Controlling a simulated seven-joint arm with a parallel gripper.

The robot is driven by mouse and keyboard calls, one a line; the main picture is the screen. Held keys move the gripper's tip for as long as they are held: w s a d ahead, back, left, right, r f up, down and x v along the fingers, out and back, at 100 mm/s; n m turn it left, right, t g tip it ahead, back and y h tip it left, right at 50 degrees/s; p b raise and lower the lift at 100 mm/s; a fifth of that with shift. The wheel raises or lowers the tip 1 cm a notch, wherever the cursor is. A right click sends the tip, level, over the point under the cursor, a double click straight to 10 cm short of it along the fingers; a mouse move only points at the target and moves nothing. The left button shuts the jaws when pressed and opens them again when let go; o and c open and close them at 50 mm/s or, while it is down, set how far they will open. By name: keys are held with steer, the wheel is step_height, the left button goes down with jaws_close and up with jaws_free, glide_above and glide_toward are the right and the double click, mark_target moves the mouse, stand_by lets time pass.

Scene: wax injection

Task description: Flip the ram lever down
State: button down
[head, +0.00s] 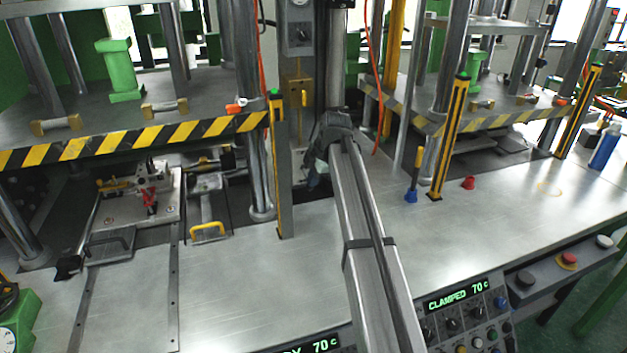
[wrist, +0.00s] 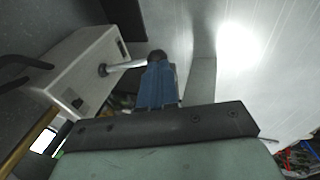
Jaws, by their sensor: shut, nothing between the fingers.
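In the wrist view, a short silver lever (wrist: 125,66) sticks out of a pale grey box (wrist: 85,75) and ends in a dark round knob; I take it to be the ram lever. My gripper (wrist: 160,70) has its blue fingers shut and empty, with their tips right at the knob. I cannot tell whether they touch it. In the head view, my wrist (head: 335,130) is by the column between the two presses.
A striped press platen (head: 135,138) is at left, with a clamp fixture (head: 140,190) below it. A yellow-edged post (head: 278,165) stands just left of my wrist. The front bench is clear.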

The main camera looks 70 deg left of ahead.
steer(key=d+v, duration=0.1)
steer(key=v, duration=1.2)
steer(key=shift+d+f, duration=0.25)
steer(key=shift+d, duration=0.2)
